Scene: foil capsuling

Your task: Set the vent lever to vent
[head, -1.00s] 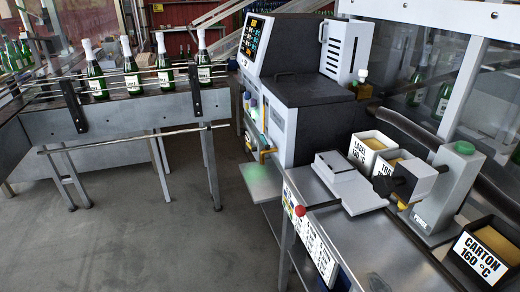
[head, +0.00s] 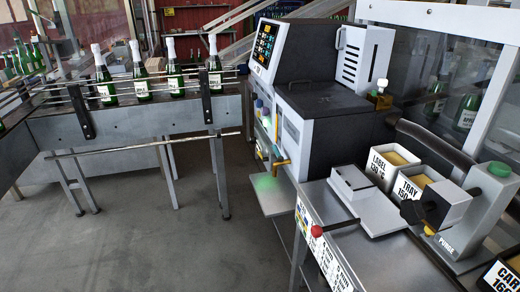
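No lever in the head view carries a readable "vent" label, so I cannot tell for certain which one is the vent lever. A small yellow handle (head: 281,162) sticks out low on the front of the grey and white machine (head: 335,125). A red ball knob (head: 317,231) on a thin rod sits at the front edge of the metal bench, above a white panel of printed labels. The print is too small to read. Neither of my grippers is in view.
A conveyor (head: 150,112) with several white-topped green bottles stands at the left. Bins marked LABEL (head: 381,168) and TRAY (head: 410,188) and a PURGE unit (head: 478,215) with a green button are on the right bench. A pale green-lit plate (head: 272,194) juts out before the machine. The floor (head: 150,245) at front left is clear.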

